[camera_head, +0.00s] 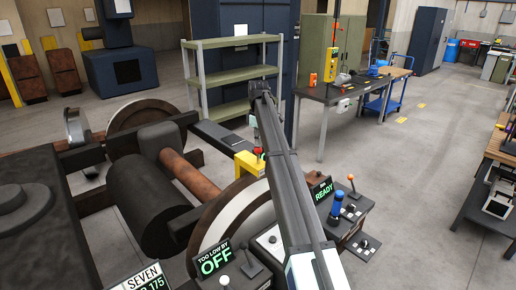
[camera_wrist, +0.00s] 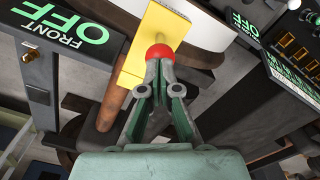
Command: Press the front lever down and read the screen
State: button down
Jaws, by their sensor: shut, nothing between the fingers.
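A yellow housing (camera_head: 247,165) with a red ball knob (camera_head: 257,151) stands beside the wheelset. In the wrist view the red knob (camera_wrist: 160,51) sits in front of the yellow housing (camera_wrist: 152,30). My gripper (camera_wrist: 160,66) is shut and empty, its fingertips at the red knob; I cannot tell whether they touch. The knob's stem is hidden. In the head view my arm covers part of the area around the housing.
Near the head view's bottom, one screen (camera_head: 215,262) reads "TOO LOW BY OFF" and another (camera_head: 322,190) "READY". A control box (camera_head: 345,215) with levers stands at right. A railcar wheel (camera_head: 225,215) and axle lie close left. Open floor (camera_head: 420,150) lies right.

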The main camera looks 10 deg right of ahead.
aim_at(258, 149)
jog(key=shift+f, duration=0.9)
jog(key=shift+f+b, duration=0.3)
jog(key=shift+f, duration=0.75)
jog(key=shift+r, duration=0.1)
jog(key=shift+r+p, duration=1.65)
jog(key=shift+r, duration=1.8)
